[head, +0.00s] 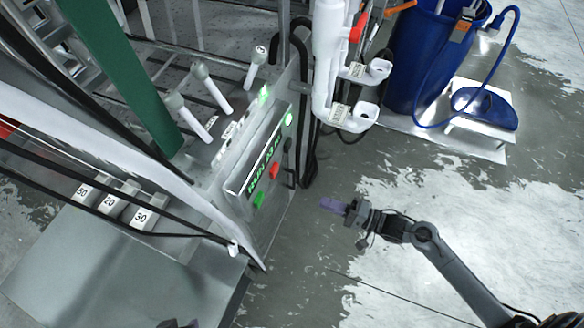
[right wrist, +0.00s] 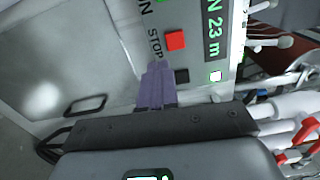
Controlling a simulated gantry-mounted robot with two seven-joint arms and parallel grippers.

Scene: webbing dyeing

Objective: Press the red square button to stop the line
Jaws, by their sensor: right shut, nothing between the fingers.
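The red square button (head: 274,171) sits on the control panel (head: 240,186) of the machine in the head view. In the right wrist view the red button (right wrist: 175,39) is beside the word STOP, just beyond my fingertips. My right gripper (head: 331,204) is shut and empty, to the right of the panel and apart from it in the head view. Its purple fingers (right wrist: 155,86) point toward the panel in the right wrist view. Only a dark tip of my left gripper (head: 180,323) shows at the bottom edge of the head view; its jaws cannot be made out.
A green button (head: 258,200) is below the red one. The display (head: 265,163) reads RUN 23 m.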

